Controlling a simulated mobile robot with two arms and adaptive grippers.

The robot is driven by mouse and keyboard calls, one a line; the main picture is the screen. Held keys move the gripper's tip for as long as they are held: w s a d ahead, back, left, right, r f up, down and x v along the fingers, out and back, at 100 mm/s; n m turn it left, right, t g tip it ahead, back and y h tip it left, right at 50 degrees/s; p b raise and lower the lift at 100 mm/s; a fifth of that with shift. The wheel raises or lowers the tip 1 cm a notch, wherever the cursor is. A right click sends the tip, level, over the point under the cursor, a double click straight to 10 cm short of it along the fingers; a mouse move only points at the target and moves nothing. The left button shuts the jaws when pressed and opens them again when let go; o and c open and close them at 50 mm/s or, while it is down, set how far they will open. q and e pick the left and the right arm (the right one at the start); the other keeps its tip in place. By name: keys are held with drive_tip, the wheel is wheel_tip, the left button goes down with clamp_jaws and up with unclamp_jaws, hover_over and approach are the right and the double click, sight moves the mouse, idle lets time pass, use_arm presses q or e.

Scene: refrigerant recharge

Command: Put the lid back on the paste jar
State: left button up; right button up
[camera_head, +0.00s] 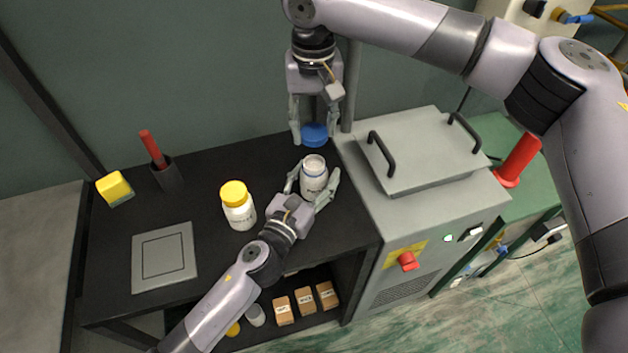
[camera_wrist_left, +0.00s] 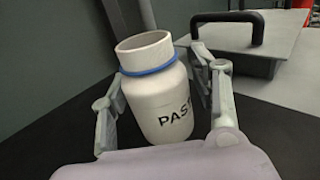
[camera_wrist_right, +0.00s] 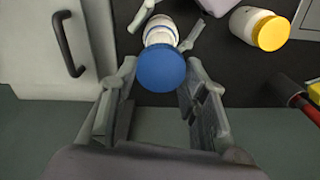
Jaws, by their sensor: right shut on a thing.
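The white paste jar (camera_head: 314,181), with a blue ring round its neck and an open top, stands on the black table; it also shows in the left wrist view (camera_wrist_left: 160,100). My left gripper (camera_head: 312,190) has its fingers on either side of the jar, with small gaps showing, so it looks open around it. My right gripper (camera_head: 315,128) is shut on the blue lid (camera_head: 314,136), holding it behind and above the jar.
A yellow-capped white bottle (camera_head: 239,208) stands left of the jar. A grey machine (camera_head: 405,205) with a handled lid is close on the right. A cup (camera_head: 168,178) with a red-handled tool, a yellow sponge (camera_head: 115,188) and a grey plate (camera_head: 163,257) are further left.

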use_arm(q)
clamp_jaws()
use_arm(e)
hover_over(316, 166)
drive_tip(key=shift+f, duration=2.5)
drive_tip(key=shift+f, duration=0.9)
drive_tip(key=shift+f, duration=0.55)
